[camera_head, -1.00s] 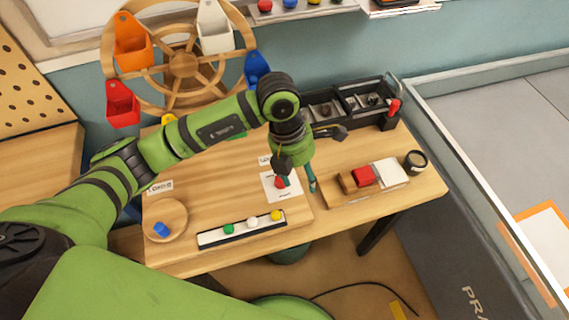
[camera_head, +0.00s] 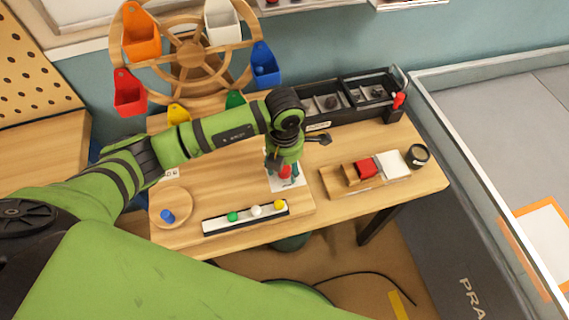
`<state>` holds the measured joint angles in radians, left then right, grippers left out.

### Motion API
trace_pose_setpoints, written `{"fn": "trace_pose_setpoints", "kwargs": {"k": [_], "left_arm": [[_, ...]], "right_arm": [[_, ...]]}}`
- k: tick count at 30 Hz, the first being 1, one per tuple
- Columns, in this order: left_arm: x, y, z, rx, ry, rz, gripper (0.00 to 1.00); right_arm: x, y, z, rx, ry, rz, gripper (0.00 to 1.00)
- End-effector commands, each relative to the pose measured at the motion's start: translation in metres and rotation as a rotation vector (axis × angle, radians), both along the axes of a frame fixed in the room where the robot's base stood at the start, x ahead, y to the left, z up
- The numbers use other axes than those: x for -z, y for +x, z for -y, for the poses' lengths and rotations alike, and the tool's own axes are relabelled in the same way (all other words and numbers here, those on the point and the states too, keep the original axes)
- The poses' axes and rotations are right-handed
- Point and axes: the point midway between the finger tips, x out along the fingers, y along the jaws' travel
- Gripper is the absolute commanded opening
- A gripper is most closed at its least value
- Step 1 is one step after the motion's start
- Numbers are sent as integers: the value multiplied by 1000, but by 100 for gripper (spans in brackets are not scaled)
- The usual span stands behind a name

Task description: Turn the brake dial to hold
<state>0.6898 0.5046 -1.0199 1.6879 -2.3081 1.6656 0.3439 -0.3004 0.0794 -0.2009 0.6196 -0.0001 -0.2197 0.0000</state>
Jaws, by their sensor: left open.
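The brake dial (camera_head: 285,172) is a small red knob on a white card on the wooden table. My left gripper (camera_head: 283,177) comes down over it, open, with a finger on either side of the red knob. Whether the fingers touch the knob cannot be told. The gripper and wrist hide part of the dial and card, so its markings and setting are not readable. My right gripper is not in view.
A wooden wheel (camera_head: 193,60) with coloured buckets stands behind my left arm. A ball rack (camera_head: 245,217) and round wooden plate (camera_head: 183,202) lie in front. A wooden block tray (camera_head: 340,187), dark jar (camera_head: 417,156) and black bin (camera_head: 335,112) are at right.

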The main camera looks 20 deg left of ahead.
Motion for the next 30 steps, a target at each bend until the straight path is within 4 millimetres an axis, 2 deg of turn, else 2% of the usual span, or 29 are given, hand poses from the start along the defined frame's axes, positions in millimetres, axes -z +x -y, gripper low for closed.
{"fn": "trace_pose_setpoints", "kwargs": {"k": [1,2,3,6,19,30], "left_arm": [[0,0,0,0,0,0,55],[0,0,0,0,0,0,51],[0,0,0,0,0,0,35],[0,0,0,0,0,0,0],[2,0,0,46,1,1,0],[5,1,-1,308,2,2,0]], "right_arm": [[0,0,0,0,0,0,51],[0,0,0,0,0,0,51],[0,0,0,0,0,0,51],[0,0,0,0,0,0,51],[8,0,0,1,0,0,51],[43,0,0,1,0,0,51]]}}
